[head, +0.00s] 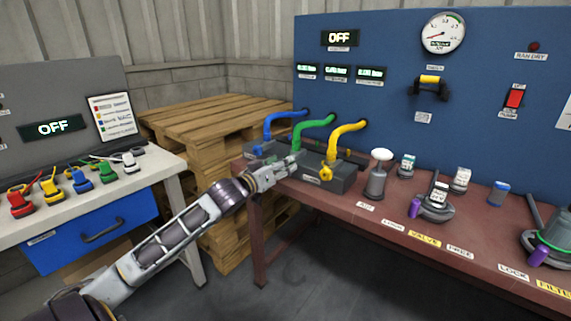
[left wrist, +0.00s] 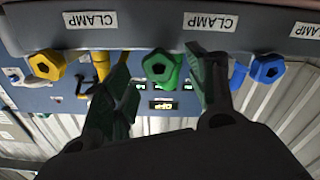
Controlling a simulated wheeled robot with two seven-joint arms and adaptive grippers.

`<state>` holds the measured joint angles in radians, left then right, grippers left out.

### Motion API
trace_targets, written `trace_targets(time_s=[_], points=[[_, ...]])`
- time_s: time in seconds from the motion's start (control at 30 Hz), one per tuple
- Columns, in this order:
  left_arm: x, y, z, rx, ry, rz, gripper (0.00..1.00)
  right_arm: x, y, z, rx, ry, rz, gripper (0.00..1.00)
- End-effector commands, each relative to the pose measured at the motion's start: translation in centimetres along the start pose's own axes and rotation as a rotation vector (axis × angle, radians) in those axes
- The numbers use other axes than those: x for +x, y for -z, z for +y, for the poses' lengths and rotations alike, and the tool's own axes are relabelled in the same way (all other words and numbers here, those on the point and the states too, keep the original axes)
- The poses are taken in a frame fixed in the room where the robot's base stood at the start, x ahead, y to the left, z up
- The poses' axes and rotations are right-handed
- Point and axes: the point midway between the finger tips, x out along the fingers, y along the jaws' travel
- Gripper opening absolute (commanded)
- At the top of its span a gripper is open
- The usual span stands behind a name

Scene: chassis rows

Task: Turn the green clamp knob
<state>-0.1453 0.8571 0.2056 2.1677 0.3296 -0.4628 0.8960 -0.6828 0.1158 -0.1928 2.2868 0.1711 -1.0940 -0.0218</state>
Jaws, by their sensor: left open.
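The green clamp knob (left wrist: 163,68) sits on the front of the dark clamp block (head: 345,180), under a CLAMP label, in the left wrist view. My left gripper (left wrist: 162,60) is open, with one finger on each side of this knob. Gaps show between the fingers and the knob, so no grip on it is visible. In the head view my left gripper (head: 292,164) reaches the front of the block and hides the green knob. The green hose (head: 315,131) runs into the block above it. My right gripper is not in view.
A yellow knob (left wrist: 47,64) and a blue knob (left wrist: 267,68) flank the green one, close to the fingers. A pallet stack (head: 200,120) stands behind my arm.

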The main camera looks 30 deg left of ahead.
Motion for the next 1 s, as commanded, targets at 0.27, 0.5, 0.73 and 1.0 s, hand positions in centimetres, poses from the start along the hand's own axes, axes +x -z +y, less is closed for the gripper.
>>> trace_targets(time_s=[0.27,0.5,0.73,1.0], points=[[1.4,0.0,0.0,0.000,0.000,0.001,0.57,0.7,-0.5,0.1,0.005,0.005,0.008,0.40],[2.2,0.0,0.0,0.001,0.001,0.000,0.57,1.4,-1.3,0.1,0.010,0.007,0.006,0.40],[2.4,0.0,0.0,0.001,0.000,0.000,0.57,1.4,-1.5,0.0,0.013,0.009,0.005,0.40],[2.4,0.0,0.0,0.000,0.000,0.000,0.52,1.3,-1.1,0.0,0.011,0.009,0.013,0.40]])
